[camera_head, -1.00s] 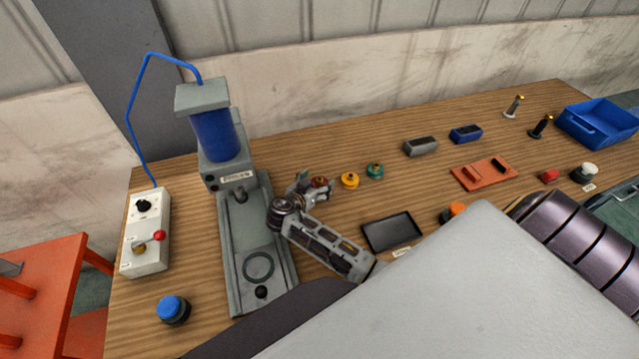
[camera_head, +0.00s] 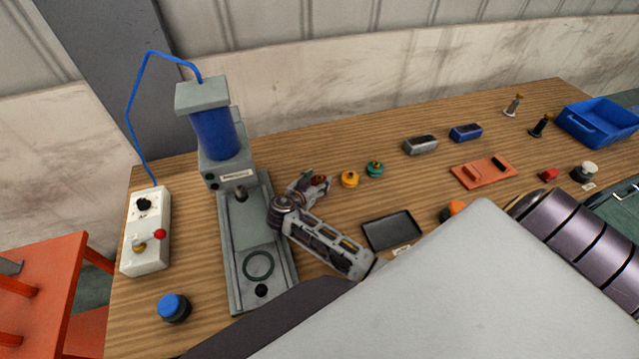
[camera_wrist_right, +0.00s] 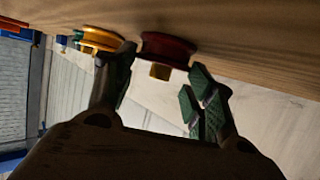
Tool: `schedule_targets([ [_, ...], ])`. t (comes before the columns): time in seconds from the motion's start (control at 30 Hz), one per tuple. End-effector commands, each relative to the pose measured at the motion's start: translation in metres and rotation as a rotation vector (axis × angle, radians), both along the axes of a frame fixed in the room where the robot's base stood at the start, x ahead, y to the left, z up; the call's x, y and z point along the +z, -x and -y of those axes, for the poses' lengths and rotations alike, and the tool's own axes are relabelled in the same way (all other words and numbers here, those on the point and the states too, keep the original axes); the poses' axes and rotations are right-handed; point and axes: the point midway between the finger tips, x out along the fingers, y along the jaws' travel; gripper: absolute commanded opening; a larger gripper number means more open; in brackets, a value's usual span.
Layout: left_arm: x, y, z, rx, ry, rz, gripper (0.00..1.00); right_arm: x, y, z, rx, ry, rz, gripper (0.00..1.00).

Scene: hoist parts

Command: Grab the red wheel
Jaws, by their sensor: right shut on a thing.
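The red wheel (camera_head: 320,179) stands on the wooden table, left of the yellow wheel (camera_head: 350,179) and the green wheel (camera_head: 375,169). My right gripper (camera_head: 312,186) is at the red wheel and partly hides it in the head view. In the right wrist view, the dark red wheel (camera_wrist_right: 168,47), with its small brass hub, shows between the two fingers of my right gripper (camera_wrist_right: 163,76). The gripper is shut on it, though the exact contact is hard to see. The yellow wheel (camera_wrist_right: 101,39) is close beside one finger. My left gripper is not in view.
A grey press with a blue cylinder (camera_head: 214,138) stands just left of my right gripper. A black tray (camera_head: 392,231) lies to its right. A white control box (camera_head: 146,232) is at far left. Bare table lies behind the wheels.

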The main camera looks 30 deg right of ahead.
Motion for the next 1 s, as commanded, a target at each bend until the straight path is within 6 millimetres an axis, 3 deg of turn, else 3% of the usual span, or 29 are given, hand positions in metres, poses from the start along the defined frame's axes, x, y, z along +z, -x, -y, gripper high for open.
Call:
schedule_targets([
  [0.53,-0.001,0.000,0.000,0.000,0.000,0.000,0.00,0.009,-0.001,0.000,0.000,0.000,0.004,0.11],
  [1.0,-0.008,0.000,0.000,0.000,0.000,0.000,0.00,0.061,-0.001,0.000,0.000,-0.001,0.007,0.10],
])
